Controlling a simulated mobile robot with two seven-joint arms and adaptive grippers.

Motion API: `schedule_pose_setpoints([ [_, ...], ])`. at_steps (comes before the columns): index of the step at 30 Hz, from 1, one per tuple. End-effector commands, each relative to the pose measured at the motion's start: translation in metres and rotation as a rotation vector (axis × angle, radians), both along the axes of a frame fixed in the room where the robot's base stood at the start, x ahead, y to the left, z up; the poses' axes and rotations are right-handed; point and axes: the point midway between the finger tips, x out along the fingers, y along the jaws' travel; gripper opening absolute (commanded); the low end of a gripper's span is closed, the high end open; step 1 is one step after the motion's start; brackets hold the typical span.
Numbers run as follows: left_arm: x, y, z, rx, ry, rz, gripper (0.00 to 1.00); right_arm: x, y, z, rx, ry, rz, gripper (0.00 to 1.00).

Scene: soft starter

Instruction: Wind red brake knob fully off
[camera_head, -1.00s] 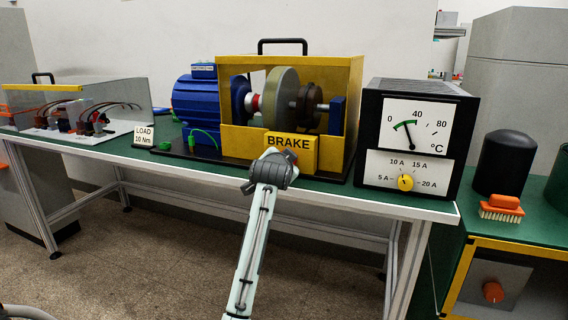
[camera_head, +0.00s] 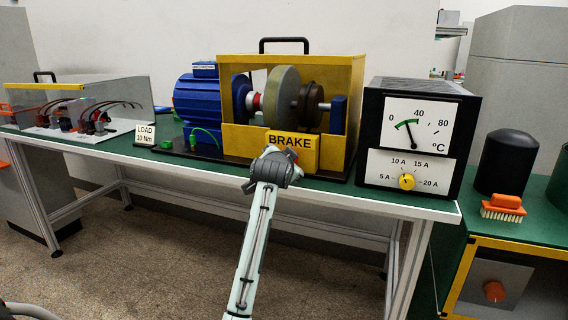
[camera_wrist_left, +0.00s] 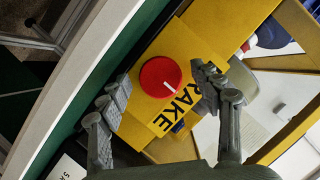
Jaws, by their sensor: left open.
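The red brake knob (camera_wrist_left: 160,77) is round with a white line mark pointing to the lower right in the left wrist view. It sits on the yellow panel lettered BRAKE (camera_head: 295,157), at the front of the brake housing. My left gripper (camera_wrist_left: 160,80) is open, with one finger on each side of the knob.
The yellow brake housing (camera_head: 345,66) with its wheel and the blue motor (camera_head: 196,98) stand on the green-topped bench. A black meter box (camera_head: 372,140) is to the right. A LOAD 10 Nm sign (camera_head: 145,134) is left of the motor. The bench's front edge (camera_head: 200,172) runs below the gripper.

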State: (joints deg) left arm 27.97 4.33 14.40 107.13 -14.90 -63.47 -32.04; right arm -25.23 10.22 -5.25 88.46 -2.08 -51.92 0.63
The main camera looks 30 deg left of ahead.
Motion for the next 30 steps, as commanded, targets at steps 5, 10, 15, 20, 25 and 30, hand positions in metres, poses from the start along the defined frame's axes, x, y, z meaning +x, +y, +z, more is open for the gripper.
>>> schedule_pose_setpoints([
  [5, -0.019, -0.011, 0.007, 0.002, -0.002, -0.001, 0.65, 0.000, 0.000, 0.000, 0.000, 0.000, 0.000, 0.40],
  [10, -0.051, -0.027, 0.018, 0.000, -0.002, -0.001, 0.65, 0.001, 0.000, 0.000, 0.000, -0.001, 0.000, 0.40],
  [15, -0.079, -0.042, 0.028, 0.000, -0.001, -0.002, 0.65, 0.001, 0.000, 0.000, 0.000, -0.001, 0.000, 0.40],
  [20, -0.095, -0.050, 0.033, -0.001, 0.001, 0.000, 0.65, 0.001, 0.000, 0.000, 0.000, -0.001, 0.000, 0.40],
  [25, -0.100, -0.053, 0.035, -0.001, 0.000, -0.001, 0.65, 0.001, 0.000, 0.000, 0.000, -0.001, 0.000, 0.40],
  [30, -0.100, -0.053, 0.035, -0.001, 0.001, 0.000, 0.65, 0.001, 0.000, 0.000, 0.000, -0.001, 0.000, 0.40],
])
